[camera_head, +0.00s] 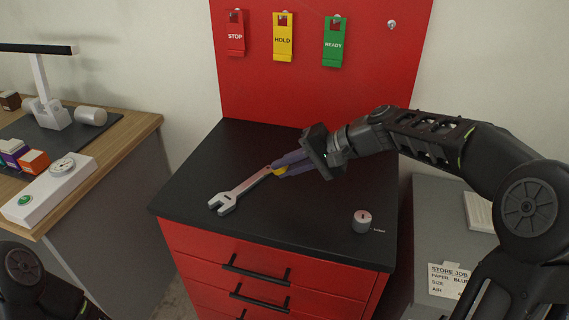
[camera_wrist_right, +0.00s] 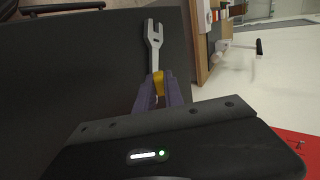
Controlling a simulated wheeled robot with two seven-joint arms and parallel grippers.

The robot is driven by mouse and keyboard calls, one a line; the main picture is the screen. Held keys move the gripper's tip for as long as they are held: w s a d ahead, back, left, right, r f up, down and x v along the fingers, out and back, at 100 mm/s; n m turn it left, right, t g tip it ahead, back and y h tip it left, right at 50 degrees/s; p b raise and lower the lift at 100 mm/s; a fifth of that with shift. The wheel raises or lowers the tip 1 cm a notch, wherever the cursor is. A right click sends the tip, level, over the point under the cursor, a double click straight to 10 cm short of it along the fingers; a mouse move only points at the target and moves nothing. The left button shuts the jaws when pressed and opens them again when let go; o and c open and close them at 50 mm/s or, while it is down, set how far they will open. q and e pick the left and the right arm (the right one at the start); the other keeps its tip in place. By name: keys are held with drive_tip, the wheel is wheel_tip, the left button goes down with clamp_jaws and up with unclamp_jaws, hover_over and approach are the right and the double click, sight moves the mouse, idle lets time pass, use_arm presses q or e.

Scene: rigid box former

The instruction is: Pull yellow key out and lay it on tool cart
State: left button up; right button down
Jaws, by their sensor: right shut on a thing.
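The yellow key (camera_head: 279,172) is a small yellow piece between the purple fingertips of my right gripper (camera_head: 283,166), low over the black top of the red tool cart (camera_head: 310,205). In the right wrist view the key (camera_wrist_right: 158,82) shows between the fingers of the gripper (camera_wrist_right: 158,92), which are shut on it and hide most of it. Whether the key touches the cart top is hard to tell. A silver wrench (camera_head: 238,190) lies on the cart top, its handle end right beside the key. Only a dark part of my left arm shows at bottom left; its gripper is out of view.
A small silver cylinder (camera_head: 362,221) stands at the cart's right front. Red, yellow (camera_head: 283,38) and green tags hang on the red back panel. A wooden desk (camera_head: 130,140) with a lamp and boxes is at left, a grey cabinet (camera_head: 430,235) at right. The cart's left back is clear.

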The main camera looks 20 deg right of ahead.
drive_tip(key=shift+f+b, duration=2.25)
drive_tip(key=shift+f, duration=1.15)
drive_tip(key=c, duration=1.4)
unclamp_jaws()
drive_tip(key=shift+o, duration=0.2)
drive_tip(key=v, duration=0.8)
drive_tip(key=shift+a, duration=0.1)
drive_tip(key=shift+w+r, duration=0.1)
